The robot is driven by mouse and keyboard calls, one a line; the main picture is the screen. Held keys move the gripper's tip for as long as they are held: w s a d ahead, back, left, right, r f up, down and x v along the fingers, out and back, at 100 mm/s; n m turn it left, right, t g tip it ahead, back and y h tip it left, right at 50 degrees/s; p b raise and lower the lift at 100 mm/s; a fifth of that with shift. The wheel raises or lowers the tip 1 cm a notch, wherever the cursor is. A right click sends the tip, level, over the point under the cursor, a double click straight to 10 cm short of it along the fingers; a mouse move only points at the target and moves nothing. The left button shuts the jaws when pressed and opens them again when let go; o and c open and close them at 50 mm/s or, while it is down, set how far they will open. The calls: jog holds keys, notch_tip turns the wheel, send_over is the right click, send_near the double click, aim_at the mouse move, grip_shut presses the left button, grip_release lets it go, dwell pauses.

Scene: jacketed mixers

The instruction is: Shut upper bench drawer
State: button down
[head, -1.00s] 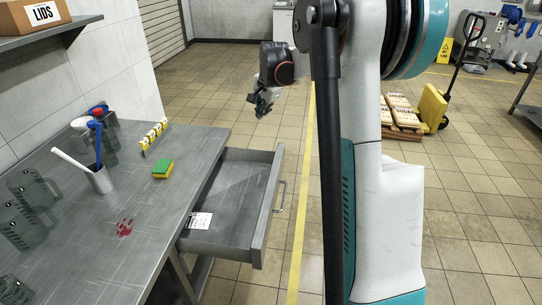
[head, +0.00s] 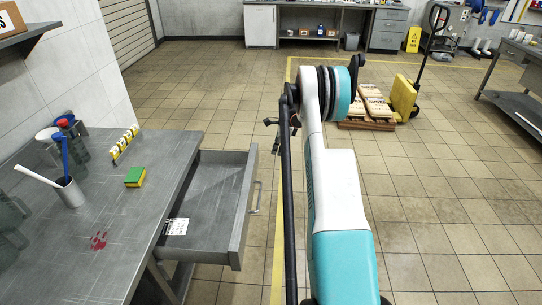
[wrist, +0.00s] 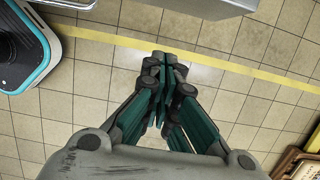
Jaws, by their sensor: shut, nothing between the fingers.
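The upper bench drawer (head: 205,205) is pulled well out from the right side of the grey bench. Its front panel (head: 243,215) faces right and carries a bar handle (head: 257,197). A small white label lies inside it. My gripper (head: 270,122) shows small beyond the drawer and a little to its right, partly hidden by my arm. In the wrist view my gripper (wrist: 165,75) is shut and empty above the tiled floor, apart from anything. A grey panel edge (wrist: 200,7) crosses the top of that view; I cannot tell whether it is the drawer.
A pallet with sacks (head: 365,105) and a yellow pallet jack (head: 404,97) stand beyond. Tiled floor right of the drawer is open.

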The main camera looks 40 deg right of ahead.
jog(key=w+a+f+b, duration=0.4)
jog(key=f, duration=0.5)
jog(key=shift+w+b, duration=0.35)
jog(key=shift+w, duration=0.05)
jog(key=shift+a, duration=0.1)
